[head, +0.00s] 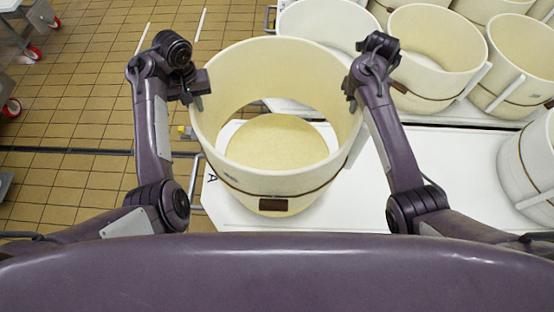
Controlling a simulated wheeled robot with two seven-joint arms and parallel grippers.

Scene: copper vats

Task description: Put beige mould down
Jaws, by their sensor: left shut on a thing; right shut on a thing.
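The beige mould (275,75) is a large, open-topped drum with a dark band and a small brown plate low on its front. It is in the middle of the head view, over a white table (372,195). My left gripper (196,98) is shut on the mould's left wall near the rim. My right gripper (350,92) is shut on its right wall near the rim. A round tan surface and white patches show inside the mould. Whether its underside touches the table is hidden.
More beige moulds stand behind and right: one behind (315,22), one behind right (430,45), others farther right, and one at the right edge (530,160). White table is bare right of the held mould. Tiled floor (90,105) lies left, with wheeled frames at far left.

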